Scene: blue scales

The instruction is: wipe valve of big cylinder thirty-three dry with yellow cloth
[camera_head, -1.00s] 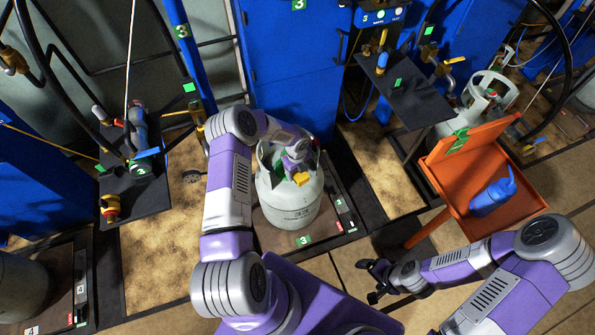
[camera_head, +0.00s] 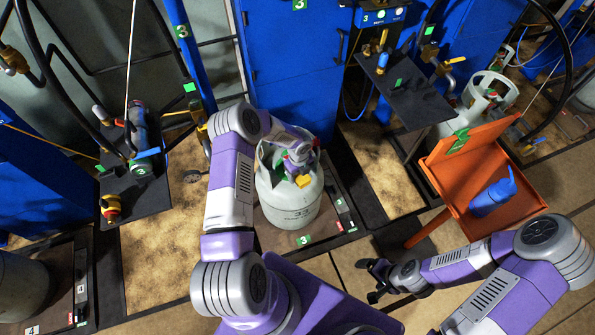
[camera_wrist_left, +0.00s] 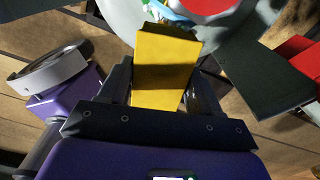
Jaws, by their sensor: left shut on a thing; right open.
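The big cylinder (camera_head: 290,210), grey-white and marked 33, stands upright on a dark scale platform with a collar around its top. My left gripper (camera_wrist_left: 168,88) is shut on the yellow cloth (camera_wrist_left: 166,62), a folded block between its fingers. The cloth also shows in the head view (camera_head: 303,181), at the collar opening of the cylinder. In the left wrist view a red round part (camera_wrist_left: 208,6) lies just beyond the cloth; I cannot tell whether they touch. The valve is mostly hidden by my gripper. My right gripper (camera_head: 374,280) is open and empty, low over the floor.
An orange cart (camera_head: 500,215) with a blue bottle (camera_head: 492,195) stands at the right. A black shelf (camera_head: 405,90) juts out behind the cylinder. A black stand with tools (camera_head: 135,195) is at the left. Another cylinder (camera_head: 20,285) stands at the lower left.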

